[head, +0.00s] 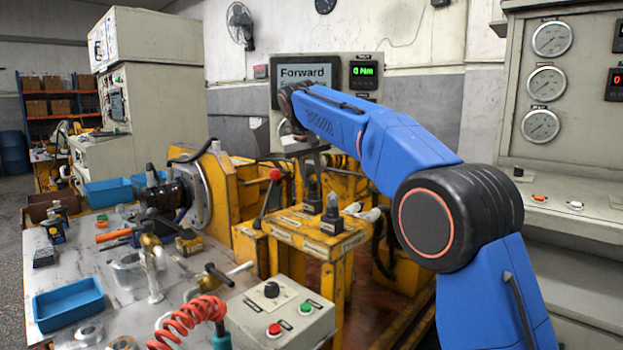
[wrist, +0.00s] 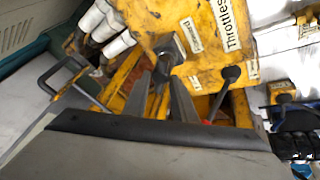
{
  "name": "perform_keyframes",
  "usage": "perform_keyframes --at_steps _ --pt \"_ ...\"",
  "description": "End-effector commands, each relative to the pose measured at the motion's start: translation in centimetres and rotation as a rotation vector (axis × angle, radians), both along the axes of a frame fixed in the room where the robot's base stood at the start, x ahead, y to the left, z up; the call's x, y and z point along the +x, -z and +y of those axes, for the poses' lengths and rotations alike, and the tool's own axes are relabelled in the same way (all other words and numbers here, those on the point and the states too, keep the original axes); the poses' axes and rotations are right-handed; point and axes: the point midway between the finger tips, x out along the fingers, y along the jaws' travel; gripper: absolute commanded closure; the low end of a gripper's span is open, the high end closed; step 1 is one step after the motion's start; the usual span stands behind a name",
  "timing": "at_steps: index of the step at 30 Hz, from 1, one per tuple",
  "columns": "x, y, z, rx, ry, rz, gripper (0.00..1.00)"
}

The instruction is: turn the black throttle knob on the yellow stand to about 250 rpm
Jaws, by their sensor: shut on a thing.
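The yellow stand (head: 300,226) is in the middle of the head view, with labels on its top and front. My gripper (head: 312,172) points down and is shut on the black throttle knob (head: 312,198), the farther of two knobs on the stand. In the wrist view, my two grey fingers (wrist: 165,72) reach up to the knob (wrist: 170,46), beside labels reading "Throttles" and "Forward". The fingers partly hide it. A second black knob (head: 331,216) stands nearer and is free.
A red-tipped lever (head: 269,190) stands left of the knobs. A control box (head: 281,312) with red and green buttons is in front. The bench (head: 90,255) at left holds blue bins and loose tools. A gauge cabinet (head: 560,160) stands at right.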

Motion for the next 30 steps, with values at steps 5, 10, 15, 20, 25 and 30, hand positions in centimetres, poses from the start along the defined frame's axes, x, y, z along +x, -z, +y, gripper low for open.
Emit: perform_keyframes --at_steps 5,10,15,20,25,30 --pt "-0.11 -0.07 0.04 0.001 -0.072 -0.001 0.98" --pt "-0.16 -0.05 0.02 0.002 -0.187 0.0 0.98" --pt "-0.23 -0.07 0.08 0.002 -0.316 -0.001 0.98" --pt "-0.3 0.01 0.09 0.002 -0.425 0.0 0.98" --pt "-0.37 -0.04 0.14 0.002 -0.514 -0.001 0.98" --pt "-0.45 -0.02 0.18 0.002 -0.567 0.0 0.98"
